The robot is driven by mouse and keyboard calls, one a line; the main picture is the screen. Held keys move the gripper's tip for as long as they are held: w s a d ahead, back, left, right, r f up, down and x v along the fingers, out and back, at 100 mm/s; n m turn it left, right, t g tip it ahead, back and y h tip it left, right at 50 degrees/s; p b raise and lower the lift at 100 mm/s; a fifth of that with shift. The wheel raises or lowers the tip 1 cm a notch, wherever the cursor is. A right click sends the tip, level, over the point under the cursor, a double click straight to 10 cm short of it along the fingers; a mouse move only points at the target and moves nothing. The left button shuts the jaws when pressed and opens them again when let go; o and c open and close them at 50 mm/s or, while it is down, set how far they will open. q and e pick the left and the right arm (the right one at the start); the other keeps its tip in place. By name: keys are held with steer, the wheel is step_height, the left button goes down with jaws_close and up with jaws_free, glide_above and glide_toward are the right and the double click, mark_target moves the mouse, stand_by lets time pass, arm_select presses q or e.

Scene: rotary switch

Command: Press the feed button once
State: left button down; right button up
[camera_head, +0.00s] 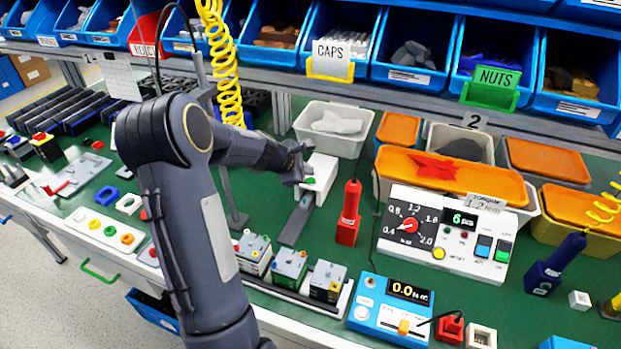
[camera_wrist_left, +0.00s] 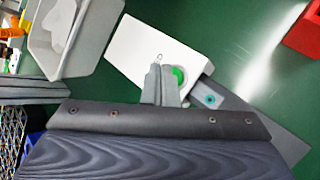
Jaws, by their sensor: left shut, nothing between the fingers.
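A white box (camera_head: 322,172) stands on the green bench mat, with a grey strip (camera_head: 295,222) running from it toward the front. It bears a round green button (camera_head: 310,181), which I take for the feed button. In the left wrist view the white box (camera_wrist_left: 150,50) shows the green button (camera_wrist_left: 179,76) partly hidden behind my fingers. My left gripper (camera_wrist_left: 160,70) is shut and empty, its fingertips just left of the button's middle in that view. I cannot tell whether they touch it. In the head view the gripper (camera_head: 300,178) is at the box's left side. My right gripper is not in view.
A white bin (camera_head: 332,112) stands behind the box. A red tool (camera_head: 350,212) stands upright to its right. A white control panel (camera_head: 455,232) and a blue display unit (camera_head: 392,308) are farther right. Small grey-topped units (camera_head: 290,263) sit in a rail in front.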

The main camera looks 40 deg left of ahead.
arm_select(q)
steer(key=shift+r, duration=0.1)
step_height(320, 180, up, 5)
steer(key=p, duration=0.4)
steer(key=shift+p, duration=0.35)
stand_by(0.5)
